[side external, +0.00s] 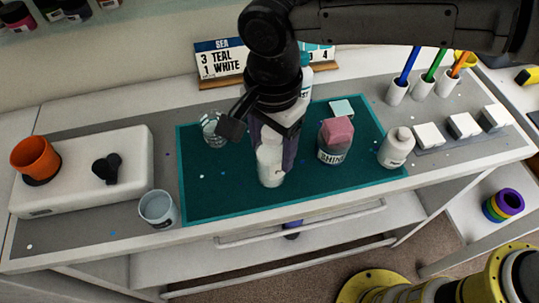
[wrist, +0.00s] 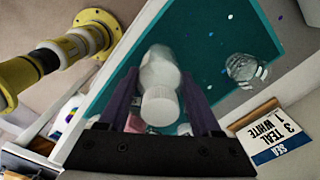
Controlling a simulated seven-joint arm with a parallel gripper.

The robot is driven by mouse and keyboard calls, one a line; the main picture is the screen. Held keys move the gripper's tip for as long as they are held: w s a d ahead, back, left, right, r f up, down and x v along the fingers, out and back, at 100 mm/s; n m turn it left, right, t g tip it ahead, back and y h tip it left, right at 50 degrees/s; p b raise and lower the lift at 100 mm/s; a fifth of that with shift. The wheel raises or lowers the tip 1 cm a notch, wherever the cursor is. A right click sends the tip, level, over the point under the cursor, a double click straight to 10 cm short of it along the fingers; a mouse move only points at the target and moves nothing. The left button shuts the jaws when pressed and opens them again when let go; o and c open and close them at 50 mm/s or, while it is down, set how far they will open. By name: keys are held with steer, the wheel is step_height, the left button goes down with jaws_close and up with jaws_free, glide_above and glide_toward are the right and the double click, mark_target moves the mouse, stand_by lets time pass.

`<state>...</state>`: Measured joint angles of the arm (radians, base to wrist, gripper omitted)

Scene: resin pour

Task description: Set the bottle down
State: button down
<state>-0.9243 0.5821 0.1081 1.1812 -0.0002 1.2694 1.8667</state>
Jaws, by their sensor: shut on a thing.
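A white bottle (side external: 270,168) is between the fingers of my gripper (side external: 277,148), over the front middle of the teal mat (side external: 215,205). It looks roughly upright; I cannot tell whether its base touches the mat. In the wrist view the bottle (wrist: 160,72) shows between the two purple-grey fingers of my gripper (wrist: 163,100), with the mat (wrist: 205,45) beyond. My gripper is shut on it. My gripper and arm hide part of the bottle and the mat behind.
A clear cup (side external: 213,130) stands left of my gripper. A pink-topped jar (side external: 333,152) and another white bottle (side external: 397,148) stand to the right. A white scale (side external: 132,165) and a cup (side external: 157,209) are at left. The mat's front left is clear.

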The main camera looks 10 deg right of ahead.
mark_target(269, 161)
steer(key=shift+w+a+f, duration=0.1)
steer(key=shift+f, duration=0.8)
steer(key=shift+w+a+f, duration=0.1)
steer(key=shift+f, duration=0.8)
steer(key=shift+f, duration=0.15)
steer(key=shift+c, duration=0.4)
jaws_free()
steer(key=shift+s, duration=0.1)
step_height(269, 161, up, 12)
steer(key=shift+r, duration=0.1)
